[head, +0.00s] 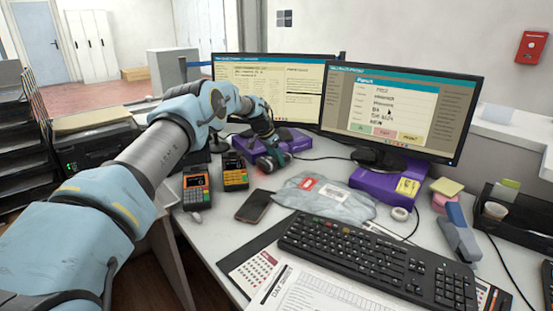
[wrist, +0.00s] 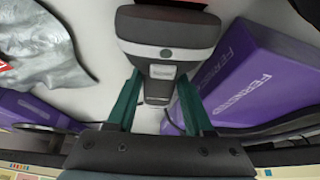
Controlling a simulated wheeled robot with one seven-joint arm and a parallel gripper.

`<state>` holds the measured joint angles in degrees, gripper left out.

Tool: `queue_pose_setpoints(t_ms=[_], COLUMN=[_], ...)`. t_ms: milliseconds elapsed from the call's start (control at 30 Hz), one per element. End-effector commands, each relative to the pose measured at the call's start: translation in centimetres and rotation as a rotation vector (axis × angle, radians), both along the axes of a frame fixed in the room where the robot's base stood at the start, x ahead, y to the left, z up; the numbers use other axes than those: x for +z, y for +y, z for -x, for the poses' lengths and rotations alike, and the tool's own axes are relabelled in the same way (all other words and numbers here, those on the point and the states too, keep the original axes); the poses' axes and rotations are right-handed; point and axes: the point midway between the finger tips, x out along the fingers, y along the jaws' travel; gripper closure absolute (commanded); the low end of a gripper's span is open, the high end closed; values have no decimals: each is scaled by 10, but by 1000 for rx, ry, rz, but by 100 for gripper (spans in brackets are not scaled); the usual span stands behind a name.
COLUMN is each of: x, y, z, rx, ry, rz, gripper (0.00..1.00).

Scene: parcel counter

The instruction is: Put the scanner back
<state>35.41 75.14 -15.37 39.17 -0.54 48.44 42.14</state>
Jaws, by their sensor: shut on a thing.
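The scanner (wrist: 168,30), dark and light grey with a small round button, sits between the two green fingers of my gripper (wrist: 158,88) in the wrist view. The fingers are shut on its narrower grip. In the head view my gripper (head: 268,138) is low over the back middle of the counter, and the scanner (head: 273,158) shows below it with a red glow at its left end. I cannot tell whether the scanner touches the counter. I cannot make out a holder for it in either view.
Two card terminals (head: 196,187) (head: 235,171) stand left of the scanner. A phone (head: 255,206), a grey parcel bag (head: 330,200) and a keyboard (head: 380,258) lie in front. Purple boxes (head: 296,140) (head: 370,182) sit under the monitors (head: 400,105), close to my gripper.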

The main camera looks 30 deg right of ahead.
Motion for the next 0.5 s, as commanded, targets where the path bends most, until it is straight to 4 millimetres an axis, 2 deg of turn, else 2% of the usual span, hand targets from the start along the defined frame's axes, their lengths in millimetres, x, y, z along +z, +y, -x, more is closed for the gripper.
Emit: queue_pose_setpoints(t_ms=[400, 433, 500], x=[-9, -8, -8], y=[0, 0, 0], z=[0, 0, 0], rx=[0, 0, 0], ry=[0, -1, -1], rz=[1, 1, 1], gripper=[100, 47, 39])
